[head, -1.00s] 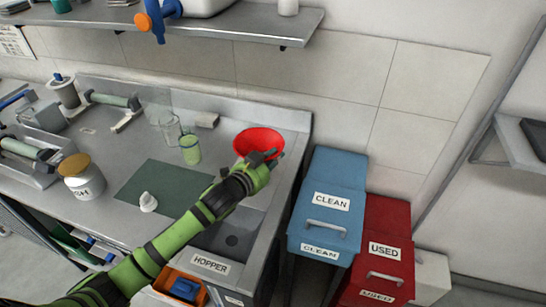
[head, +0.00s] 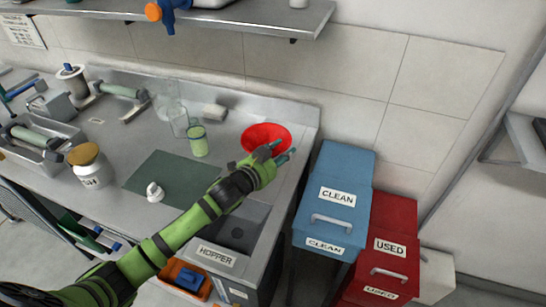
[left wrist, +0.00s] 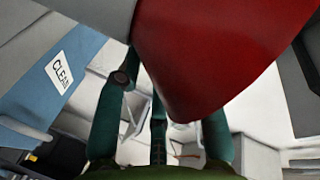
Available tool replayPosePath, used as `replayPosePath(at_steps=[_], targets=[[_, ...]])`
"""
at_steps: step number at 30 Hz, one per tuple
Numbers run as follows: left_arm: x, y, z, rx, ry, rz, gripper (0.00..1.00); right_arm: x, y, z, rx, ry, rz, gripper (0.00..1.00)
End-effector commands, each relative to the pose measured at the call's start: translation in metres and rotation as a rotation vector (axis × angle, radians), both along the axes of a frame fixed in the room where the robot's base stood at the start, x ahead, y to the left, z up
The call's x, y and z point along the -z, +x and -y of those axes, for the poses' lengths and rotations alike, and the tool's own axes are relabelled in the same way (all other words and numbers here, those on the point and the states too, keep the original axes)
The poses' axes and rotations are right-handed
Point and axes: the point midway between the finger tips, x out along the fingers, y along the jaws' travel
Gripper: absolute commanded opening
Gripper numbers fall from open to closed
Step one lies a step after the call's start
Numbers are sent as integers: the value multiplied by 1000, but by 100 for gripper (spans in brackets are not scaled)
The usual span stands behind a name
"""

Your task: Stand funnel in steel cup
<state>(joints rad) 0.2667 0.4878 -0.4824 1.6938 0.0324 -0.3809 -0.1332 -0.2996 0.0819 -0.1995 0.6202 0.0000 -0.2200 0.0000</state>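The red funnel (head: 264,134) is at the back right of the counter, its wide mouth facing up. It also fills the upper middle of the left wrist view (left wrist: 215,45), where its body narrows downward. My left gripper (head: 283,153) is at the funnel's front right edge in the head view. Its teal fingers stand apart, and in the left wrist view they spread (left wrist: 160,130) below and beside the funnel's narrow part. I cannot tell whether they touch it. I cannot make out a steel cup; the space under the funnel is hidden. My right gripper is out of view.
A green-filled beaker (head: 198,141) and clear glassware (head: 179,122) stand left of the funnel. Blue CLEAN (head: 335,200) and red USED (head: 392,235) bins stand right of the counter.

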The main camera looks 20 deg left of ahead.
Motion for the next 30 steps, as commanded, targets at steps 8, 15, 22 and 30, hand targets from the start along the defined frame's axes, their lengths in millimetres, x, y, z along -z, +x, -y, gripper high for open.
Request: replayPosePath(at_steps=[8,15,22,30], targets=[[-9,-34,-11,1,1,0,39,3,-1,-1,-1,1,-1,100],[-19,-81,-25,0,1,-1,39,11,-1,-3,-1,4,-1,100],[-26,-107,-33,-2,-1,0,39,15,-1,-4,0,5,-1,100],[-29,-112,-35,-1,0,1,39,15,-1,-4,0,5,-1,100]])
